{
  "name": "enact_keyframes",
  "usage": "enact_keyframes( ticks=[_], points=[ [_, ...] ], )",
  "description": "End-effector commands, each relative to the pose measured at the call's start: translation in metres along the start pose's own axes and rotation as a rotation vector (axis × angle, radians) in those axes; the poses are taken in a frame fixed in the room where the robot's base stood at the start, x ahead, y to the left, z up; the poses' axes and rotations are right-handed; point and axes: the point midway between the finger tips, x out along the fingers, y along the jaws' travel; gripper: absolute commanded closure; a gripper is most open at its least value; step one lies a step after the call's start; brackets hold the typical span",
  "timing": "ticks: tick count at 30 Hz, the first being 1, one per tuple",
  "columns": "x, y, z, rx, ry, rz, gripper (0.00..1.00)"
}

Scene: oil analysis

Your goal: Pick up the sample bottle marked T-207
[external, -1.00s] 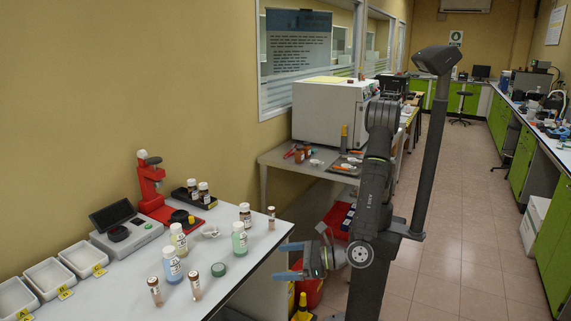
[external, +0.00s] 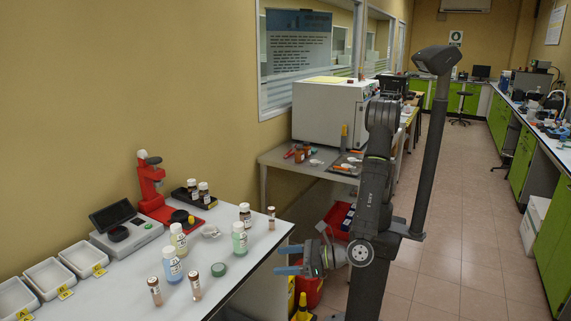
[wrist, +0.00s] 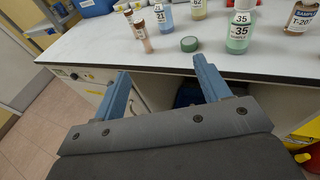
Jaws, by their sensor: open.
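My gripper (external: 279,260) hangs in front of the bench edge, open, with nothing between its blue fingers. In the wrist view my gripper (wrist: 162,66) faces the bench front. An amber bottle (wrist: 302,20) at the top right of the wrist view has a label reading "SAMPLE T-20", its last character unclear and its top cut off. It appears to be the white-capped amber bottle (external: 245,216) behind the green bottle in the external view. My gripper is well apart from it.
A green bottle marked 35 (wrist: 241,28) stands close beside the amber bottle. A blue bottle (external: 172,266), a yellowish bottle (external: 179,239), small vials (external: 271,217) and a green disc (external: 218,269) stand nearby. The white bench's front edge (wrist: 150,67) lies ahead of my fingers.

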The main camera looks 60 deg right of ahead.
Motion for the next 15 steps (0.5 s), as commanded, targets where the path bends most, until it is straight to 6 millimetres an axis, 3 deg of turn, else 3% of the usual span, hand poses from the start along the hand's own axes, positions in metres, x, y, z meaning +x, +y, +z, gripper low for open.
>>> enact_keyframes(
  ticks=[5, 13, 14, 15],
  points=[
    [-0.009, 0.0, 0.045, 0.011, -0.002, 0.001, 0.31],
    [-0.03, -0.001, 0.149, 0.014, -0.003, 0.002, 0.31],
    [-0.025, -0.005, 0.154, 0.02, 0.008, -0.017, 0.31],
    [-0.008, -0.018, 0.15, 0.055, 0.039, -0.077, 0.31]
  ],
)
